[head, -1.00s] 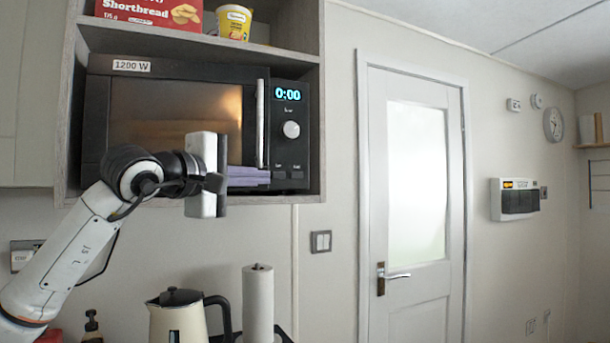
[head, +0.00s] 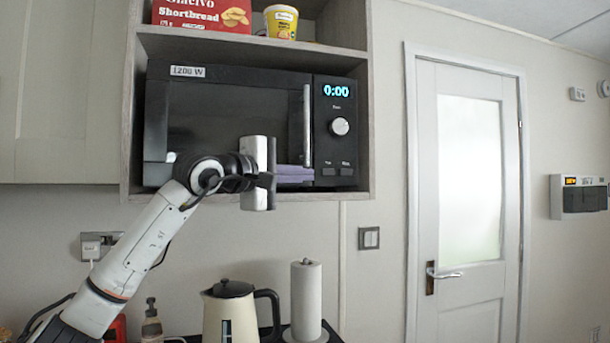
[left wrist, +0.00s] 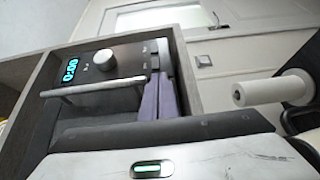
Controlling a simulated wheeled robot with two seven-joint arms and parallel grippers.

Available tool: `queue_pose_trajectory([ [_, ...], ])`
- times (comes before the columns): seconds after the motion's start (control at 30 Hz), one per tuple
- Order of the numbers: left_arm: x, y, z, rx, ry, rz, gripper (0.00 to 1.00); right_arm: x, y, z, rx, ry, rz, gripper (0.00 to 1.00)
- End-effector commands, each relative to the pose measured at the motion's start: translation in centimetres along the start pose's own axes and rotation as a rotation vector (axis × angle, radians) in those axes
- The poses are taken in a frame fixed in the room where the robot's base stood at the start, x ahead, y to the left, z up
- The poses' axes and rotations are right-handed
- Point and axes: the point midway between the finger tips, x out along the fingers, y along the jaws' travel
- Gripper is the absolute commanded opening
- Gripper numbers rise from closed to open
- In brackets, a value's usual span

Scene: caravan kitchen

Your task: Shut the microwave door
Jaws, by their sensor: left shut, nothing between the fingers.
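The black microwave (head: 335,90) sits in an open shelf, its display reading 0:00. Its door (head: 235,115) looks flush with the control panel, and the window is dark. The upright silver handle (head: 307,125) is at the door's right edge and also shows in the left wrist view (left wrist: 90,88). My left gripper (head: 308,174) is shut and empty. Its lilac fingers point right, low in front of the door near the handle's lower end. In the left wrist view the fingers (left wrist: 164,75) lie beside the control panel; contact cannot be told. My right gripper is not in view.
The shelf frame (head: 366,110) surrounds the microwave closely. A red shortbread box (head: 200,14) and a yellow tub (head: 281,22) stand above. A kettle (head: 230,315) and a paper roll (head: 306,300) stand below my arm.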

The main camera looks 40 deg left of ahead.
Motion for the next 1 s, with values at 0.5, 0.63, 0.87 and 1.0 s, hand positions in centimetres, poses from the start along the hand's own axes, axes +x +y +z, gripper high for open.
queue_pose_trajectory([
  [0.5,-4.5,0.1,8.0,0.004,-0.004,0.005,0.0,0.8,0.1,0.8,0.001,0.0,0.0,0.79],
  [0.63,-5.8,0.1,10.0,0.003,-0.003,0.005,0.0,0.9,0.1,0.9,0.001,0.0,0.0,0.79],
  [0.87,-6.9,0.1,11.8,0.0,0.0,0.002,0.0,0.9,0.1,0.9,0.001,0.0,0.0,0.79],
  [1.0,-7.0,0.1,12.0,0.0,0.0,0.002,0.0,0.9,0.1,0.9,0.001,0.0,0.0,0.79],
])
